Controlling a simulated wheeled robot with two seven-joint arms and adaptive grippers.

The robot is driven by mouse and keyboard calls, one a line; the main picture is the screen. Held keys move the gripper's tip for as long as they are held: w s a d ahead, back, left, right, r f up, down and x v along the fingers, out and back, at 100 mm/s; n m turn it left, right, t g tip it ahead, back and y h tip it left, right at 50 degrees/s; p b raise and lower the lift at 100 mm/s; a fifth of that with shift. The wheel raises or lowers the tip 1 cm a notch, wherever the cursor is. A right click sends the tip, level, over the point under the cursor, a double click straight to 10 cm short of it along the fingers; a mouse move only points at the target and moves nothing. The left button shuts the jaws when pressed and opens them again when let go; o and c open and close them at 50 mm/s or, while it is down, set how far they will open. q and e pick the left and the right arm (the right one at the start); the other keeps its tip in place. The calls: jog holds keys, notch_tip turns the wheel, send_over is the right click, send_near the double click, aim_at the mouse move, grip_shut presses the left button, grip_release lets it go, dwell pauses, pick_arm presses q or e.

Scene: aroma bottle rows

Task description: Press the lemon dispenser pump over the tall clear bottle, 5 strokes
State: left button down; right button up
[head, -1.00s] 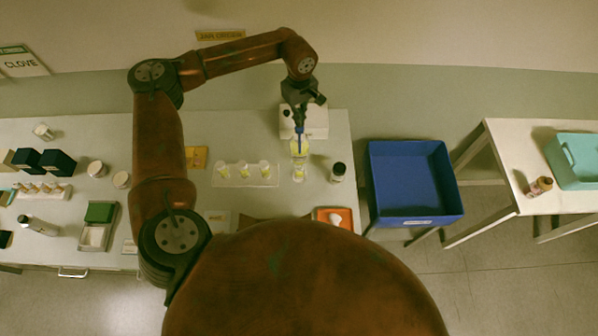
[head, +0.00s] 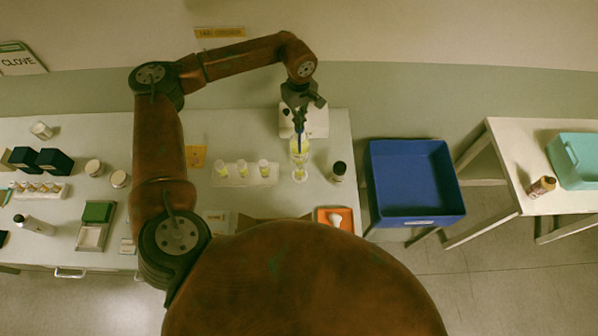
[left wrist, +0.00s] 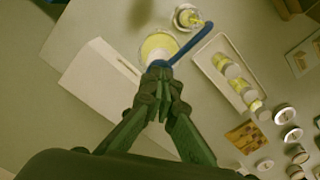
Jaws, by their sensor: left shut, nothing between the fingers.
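The lemon dispenser (head: 300,154) holds yellow liquid and has a blue pump; it stands near the right end of the table. In the left wrist view the dispenser (left wrist: 157,44) shows from above, with its blue spout (left wrist: 188,45) reaching toward the tall clear bottle (left wrist: 184,15). That bottle (head: 299,175) stands just in front of the dispenser in the head view. My left gripper (head: 299,126) is shut and empty, with its fingertips (left wrist: 160,73) right over the pump head. They look to be touching it and partly hide it. My right gripper is not in view.
A white box (head: 317,121) stands close behind the dispenser. A tray (head: 232,182) with several small yellow-filled bottles is to the left, a dark-capped bottle (head: 338,171) to the right. An orange tray (head: 322,214) lies in front. A blue bin (head: 410,185) stands beyond the table's edge.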

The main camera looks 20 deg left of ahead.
pick_arm(q)
jog(key=shift+s+f, duration=0.1)
jog(key=shift+f, duration=0.5)
jog(key=shift+r, duration=0.15)
jog(key=shift+r+p, duration=0.5)
jog(key=shift+r, duration=1.1)
jog(key=shift+f, duration=0.15)
jog(key=shift+f+b, duration=1.15)
jog(key=shift+f, duration=0.45)
jog(key=shift+r+p, duration=0.75)
jog(key=shift+r, duration=1)
